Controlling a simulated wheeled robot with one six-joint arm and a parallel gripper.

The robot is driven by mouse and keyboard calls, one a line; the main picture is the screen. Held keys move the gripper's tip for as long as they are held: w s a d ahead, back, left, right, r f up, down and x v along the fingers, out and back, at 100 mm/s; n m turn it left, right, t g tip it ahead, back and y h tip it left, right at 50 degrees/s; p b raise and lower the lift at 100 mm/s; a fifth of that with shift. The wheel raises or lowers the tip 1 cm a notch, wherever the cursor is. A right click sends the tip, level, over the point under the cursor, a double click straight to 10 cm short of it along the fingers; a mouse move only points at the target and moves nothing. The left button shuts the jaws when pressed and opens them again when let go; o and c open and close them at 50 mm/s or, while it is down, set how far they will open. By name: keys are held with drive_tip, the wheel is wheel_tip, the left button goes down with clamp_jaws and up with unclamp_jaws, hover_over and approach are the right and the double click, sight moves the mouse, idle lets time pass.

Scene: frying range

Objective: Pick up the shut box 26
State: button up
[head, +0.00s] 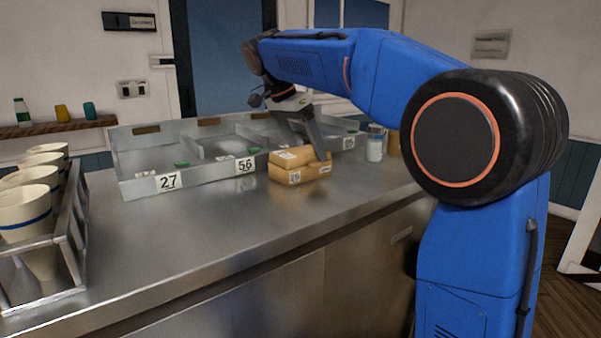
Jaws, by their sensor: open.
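A tan cardboard box (285,167) stands on the steel counter in front of the tray's right part. Its lid looks shut, and a small label on its front is too small to read surely. My gripper (313,150) points down at the box from above and behind, with a grey finger over the box's right part. The gripper is open. The far side of the box and the other finger are hidden, so I cannot tell whether the fingers touch it.
The steel counter (210,225) is clear in front. A divided metal tray (130,187) with labels 27 and 56 lies behind the box. A rack of paper cups (75,235) stands at left.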

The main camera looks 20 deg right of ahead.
drive_tip(key=shift+x, duration=1.9)
drive_tip(key=shift+c, duration=0.3)
drive_tip(key=c, duration=1)
drive_tip(key=shift+o, duration=0.2)
drive_tip(key=shift+r, duration=0.1)
